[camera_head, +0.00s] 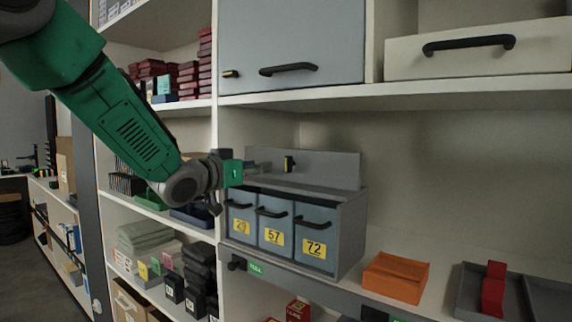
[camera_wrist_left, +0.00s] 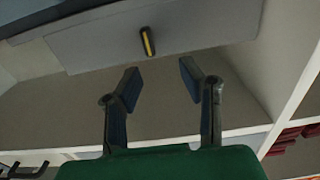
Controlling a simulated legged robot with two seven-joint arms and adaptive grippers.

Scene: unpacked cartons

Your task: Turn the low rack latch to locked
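The low rack latch (camera_head: 289,164) is a small black bar with a yellow stripe on the grey back panel (camera_head: 335,168) above the drawer rack. It stands about upright in the head view. In the left wrist view the latch (camera_wrist_left: 148,41) lies just beyond the fingertips, slightly tilted. My left gripper (camera_head: 260,168) is to the left of the latch in the head view. In the left wrist view my left gripper (camera_wrist_left: 160,72) has its two fingers spread with nothing between them, apart from the latch. My right gripper is not in view.
Below the panel is a grey rack (camera_head: 352,225) with drawers labelled 29, 57 and 72. A cabinet door (camera_head: 290,35) with another small latch (camera_head: 230,74) is above. An orange box (camera_head: 396,277) and a grey tray (camera_head: 470,290) stand right.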

